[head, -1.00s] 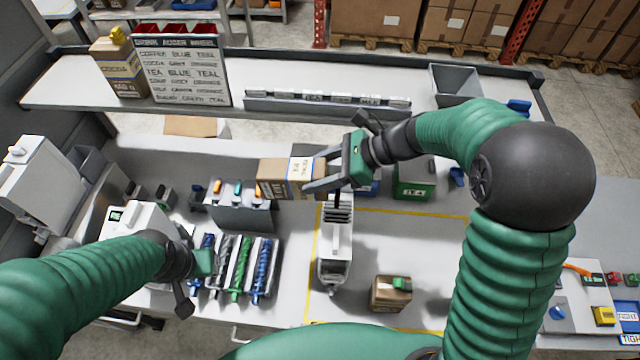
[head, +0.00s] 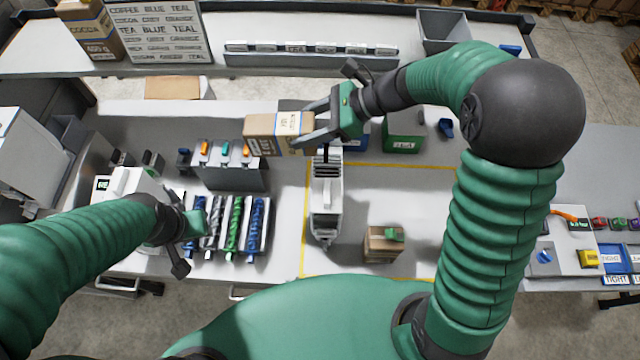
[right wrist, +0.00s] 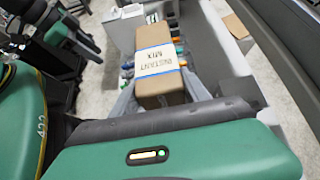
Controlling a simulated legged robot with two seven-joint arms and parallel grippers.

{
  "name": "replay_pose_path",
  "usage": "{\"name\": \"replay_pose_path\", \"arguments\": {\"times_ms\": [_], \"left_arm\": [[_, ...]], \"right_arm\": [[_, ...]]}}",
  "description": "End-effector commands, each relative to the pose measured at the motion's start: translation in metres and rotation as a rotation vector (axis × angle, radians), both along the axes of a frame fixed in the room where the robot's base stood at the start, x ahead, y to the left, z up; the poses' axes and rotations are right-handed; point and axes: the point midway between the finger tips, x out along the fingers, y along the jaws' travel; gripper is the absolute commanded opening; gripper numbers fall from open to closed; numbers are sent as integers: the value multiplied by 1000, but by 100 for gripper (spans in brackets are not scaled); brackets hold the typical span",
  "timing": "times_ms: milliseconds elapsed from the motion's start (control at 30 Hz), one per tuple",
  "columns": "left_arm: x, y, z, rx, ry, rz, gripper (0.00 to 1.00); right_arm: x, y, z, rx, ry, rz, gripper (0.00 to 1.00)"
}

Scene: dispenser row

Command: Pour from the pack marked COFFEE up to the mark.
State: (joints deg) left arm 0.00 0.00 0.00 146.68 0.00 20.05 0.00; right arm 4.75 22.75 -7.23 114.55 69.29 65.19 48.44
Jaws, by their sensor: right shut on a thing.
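My right gripper (head: 318,127) is shut on a brown cardboard pack (head: 278,133) and holds it behind a tall white dispenser (head: 326,205). In the right wrist view the held pack (right wrist: 162,75) shows a white label reading INSTANT MIX; its other lettering is too small to read. I cannot tell whether it says COFFEE. A smaller brown pack with a green clip (head: 382,246) stands right of the dispenser. Another pack marked COCOA (head: 92,30) stands on the back shelf. My left gripper (head: 192,238) is low at the left; its jaw opening is unclear. No fill mark is readable.
Several coloured augers (head: 235,225) lie in front of a grey rack (head: 228,178) with coloured handles. A printed chart (head: 165,30) lists COFFEE BLUE TEAL. A green box (head: 402,142) stands right of my right gripper. Yellow tape (head: 400,166) outlines mostly bare bench.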

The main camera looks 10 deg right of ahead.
Motion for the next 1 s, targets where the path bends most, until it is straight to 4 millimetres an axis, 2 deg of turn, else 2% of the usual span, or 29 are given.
{"name": "replay_pose_path", "arguments": {"times_ms": [1000], "left_arm": [[0,0,-7,0,0,0,36]], "right_arm": [[-1,-2,-2,41,-11,0,0]]}}
